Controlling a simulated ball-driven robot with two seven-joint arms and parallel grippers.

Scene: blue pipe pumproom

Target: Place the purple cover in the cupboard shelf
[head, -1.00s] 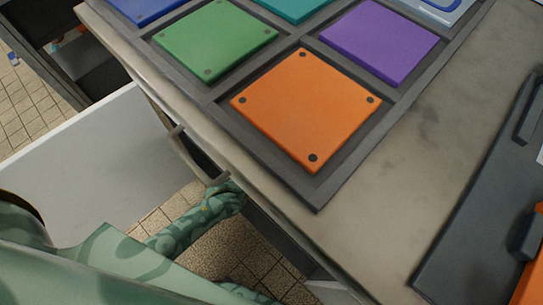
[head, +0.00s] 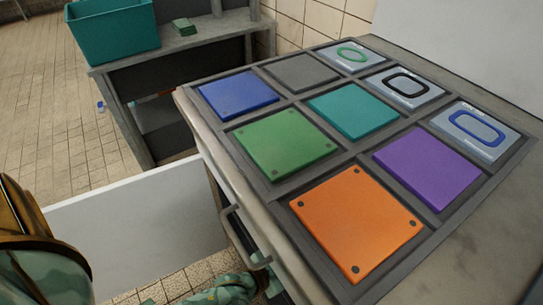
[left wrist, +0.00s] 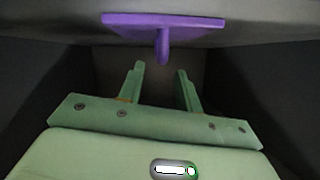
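In the left wrist view, a purple cover (left wrist: 165,22) with a short stem pointing toward me is inside a dark, box-like space. My left gripper (left wrist: 160,70) has its two green fingers apart, with nothing between them. The stem is just beyond the fingertips, in line with the gap. In the head view, a flat purple square (head: 427,168) lies in the grey tray on the counter. I cannot see the left gripper there; only part of a green patterned arm shows at the bottom. The right gripper is not in view.
The grey tray (head: 283,187) also holds orange (head: 357,222), green (head: 284,142), blue and teal squares and ring-marked plates. A white panel (head: 140,215) stands out beside the counter, by a handle (head: 243,240). A teal bin (head: 113,33) is on the table behind.

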